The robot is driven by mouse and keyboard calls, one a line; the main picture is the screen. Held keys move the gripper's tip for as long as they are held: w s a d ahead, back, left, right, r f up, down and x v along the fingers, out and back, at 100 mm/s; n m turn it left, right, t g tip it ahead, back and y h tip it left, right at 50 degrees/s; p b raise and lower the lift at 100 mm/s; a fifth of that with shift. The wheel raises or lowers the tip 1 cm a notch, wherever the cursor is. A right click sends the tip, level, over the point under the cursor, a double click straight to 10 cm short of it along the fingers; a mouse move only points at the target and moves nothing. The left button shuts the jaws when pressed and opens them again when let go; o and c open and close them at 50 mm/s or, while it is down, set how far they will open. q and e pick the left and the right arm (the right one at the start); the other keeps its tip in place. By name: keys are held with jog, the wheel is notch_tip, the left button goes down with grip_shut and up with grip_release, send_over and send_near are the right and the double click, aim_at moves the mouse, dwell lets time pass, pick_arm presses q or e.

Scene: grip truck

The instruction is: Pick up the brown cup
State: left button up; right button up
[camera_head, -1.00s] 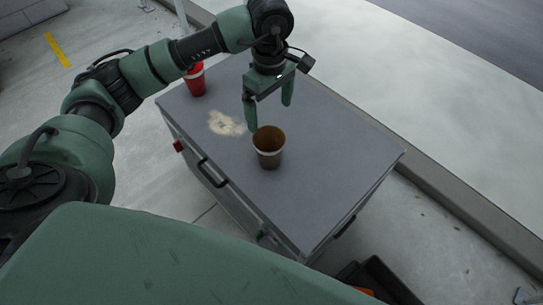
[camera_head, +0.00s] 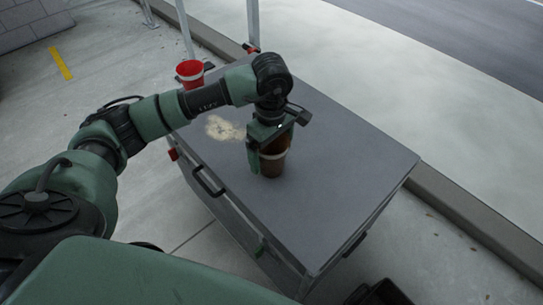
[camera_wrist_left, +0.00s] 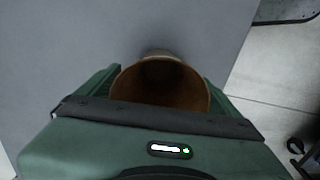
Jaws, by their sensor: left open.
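The brown cup (camera_head: 272,164) stands upright on the grey top of a cabinet in the head view. My left gripper (camera_head: 270,158) is lowered over it from above, with one finger on the cup's left side; the other finger is mostly hidden. In the left wrist view the cup's open brown mouth (camera_wrist_left: 160,88) lies between the two green fingers (camera_wrist_left: 160,95). The jaws are open around the cup, and I cannot tell whether either finger touches it. My right gripper is not in view.
A red cup (camera_head: 190,72) stands at the far left of the cabinet top (camera_head: 340,160). A pale stain (camera_head: 225,128) lies left of the brown cup. The top's right side is clear. Thin posts rise behind the cabinet.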

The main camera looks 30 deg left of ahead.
pick_arm(q)
jog(key=shift+f, duration=0.8)
jog(key=c, duration=1.4)
jog(key=shift+r, duration=0.1)
